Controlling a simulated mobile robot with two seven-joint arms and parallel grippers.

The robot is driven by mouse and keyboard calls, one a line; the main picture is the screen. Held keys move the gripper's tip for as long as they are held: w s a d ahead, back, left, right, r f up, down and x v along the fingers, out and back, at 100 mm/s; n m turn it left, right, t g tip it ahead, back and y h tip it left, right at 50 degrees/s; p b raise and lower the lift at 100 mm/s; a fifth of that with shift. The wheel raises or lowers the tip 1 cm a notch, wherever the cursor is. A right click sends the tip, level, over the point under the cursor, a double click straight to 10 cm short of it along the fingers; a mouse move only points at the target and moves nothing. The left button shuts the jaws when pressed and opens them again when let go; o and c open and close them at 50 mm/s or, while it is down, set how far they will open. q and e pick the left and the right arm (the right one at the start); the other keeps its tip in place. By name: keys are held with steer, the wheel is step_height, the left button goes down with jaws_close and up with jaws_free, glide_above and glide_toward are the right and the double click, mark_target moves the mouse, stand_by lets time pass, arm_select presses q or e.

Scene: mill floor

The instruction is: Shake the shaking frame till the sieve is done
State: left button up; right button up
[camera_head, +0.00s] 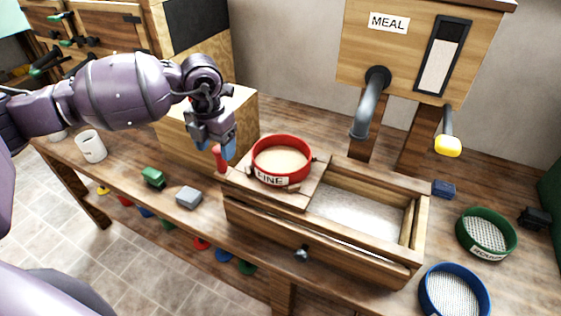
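The shaking frame (314,187) is a wooden slide on top of a long wooden box (300,236). A red-rimmed sieve (283,140) labelled FINE sits in it, with a pale layer of meal inside. An upright red handle (219,158) stands at the frame's left end. My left gripper (215,149) points down at this handle. Its blue fingertips are apart, with the top of the handle between them, nearer the right fingertip. I see no clear grip on it. The box's right part is open and shows a pale floor. My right gripper is out of view.
A green sieve (487,232) and a blue sieve (452,292) lie at the right. A meal hopper (420,45) with a grey spout (368,105) hangs behind. A white mug (91,146), a green block (153,178) and a grey block (188,198) stand left on the bench.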

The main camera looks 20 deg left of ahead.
arm_select(q)
steer(key=shift+d, duration=0.15)
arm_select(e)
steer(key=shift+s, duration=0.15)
arm_select(q)
steer(key=shift+r+p, duration=1.4)
steer(key=shift+r, duration=1.45)
steer(key=shift+r+p, duration=0.85)
steer(key=shift+r, duration=0.85)
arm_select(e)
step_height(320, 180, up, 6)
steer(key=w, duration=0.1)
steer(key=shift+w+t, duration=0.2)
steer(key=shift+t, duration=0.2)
